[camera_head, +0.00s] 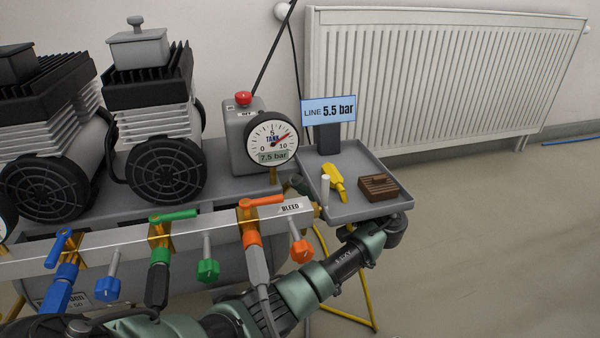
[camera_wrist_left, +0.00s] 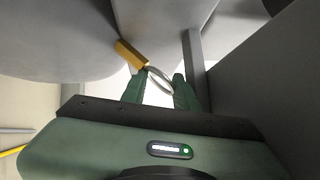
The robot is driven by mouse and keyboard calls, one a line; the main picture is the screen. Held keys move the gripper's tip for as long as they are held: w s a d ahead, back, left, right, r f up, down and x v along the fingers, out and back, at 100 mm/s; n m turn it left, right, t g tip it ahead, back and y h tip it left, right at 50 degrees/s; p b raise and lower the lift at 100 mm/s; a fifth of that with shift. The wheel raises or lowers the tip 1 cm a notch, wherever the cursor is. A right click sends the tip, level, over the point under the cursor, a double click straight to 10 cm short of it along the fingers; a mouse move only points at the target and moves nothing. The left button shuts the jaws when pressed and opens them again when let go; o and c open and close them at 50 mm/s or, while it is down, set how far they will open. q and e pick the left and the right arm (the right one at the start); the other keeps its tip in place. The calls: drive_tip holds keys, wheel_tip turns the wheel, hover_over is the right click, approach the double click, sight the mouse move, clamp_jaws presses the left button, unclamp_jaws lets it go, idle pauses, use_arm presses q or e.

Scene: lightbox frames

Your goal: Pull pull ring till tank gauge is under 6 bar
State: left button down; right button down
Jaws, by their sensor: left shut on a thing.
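The tank gauge (camera_head: 272,136) is a round dial at the back of the bench in the head view; its readout says 7.5 bar. The pull ring (camera_wrist_left: 166,84) is a thin silver ring beside a brass fitting (camera_wrist_left: 131,54) in the left wrist view. My left gripper (camera_wrist_left: 162,82) has its green fingers on either side of the ring and is shut on it. In the head view my left arm reaches across the front, and its gripper is mostly hidden behind the manifold and tray. My right gripper is not in view.
A manifold (camera_head: 130,243) with blue, green and orange valves runs along the front. A grey tray (camera_head: 338,207) holds a yellow tool (camera_head: 334,181) and a brown block (camera_head: 379,187). A blue sign (camera_head: 328,110) reads LINE 5.5 bar. Open floor lies right.

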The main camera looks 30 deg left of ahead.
use_arm(q)
drive_tip(key=shift+w+d, duration=0.15)
drive_tip(key=shift+w+d+r, duration=0.2)
drive_tip(key=shift+w+r, duration=0.1)
drive_tip(key=shift+r, duration=0.2)
drive_tip(key=shift+w+r, duration=0.1)
idle(0.8)
drive_tip(key=c, duration=1.3)
unclamp_jaws()
drive_tip(key=shift+d, duration=0.1)
drive_tip(key=o, duration=0.4)
drive_tip(key=shift+w+d+t, duration=0.15)
drive_tip(key=shift+w+t, duration=0.05)
drive_tip(key=shift+t, duration=0.2)
drive_tip(key=shift+c, duration=0.2)
drive_tip(key=shift+d, duration=0.1)
drive_tip(key=d+f, duration=0.2)
drive_tip(key=d, duration=0.5)
drive_tip(key=shift+s+d+b, duration=0.2)
drive_tip(key=shift+s+b, duration=0.15)
drive_tip(key=shift+b, duration=0.05)
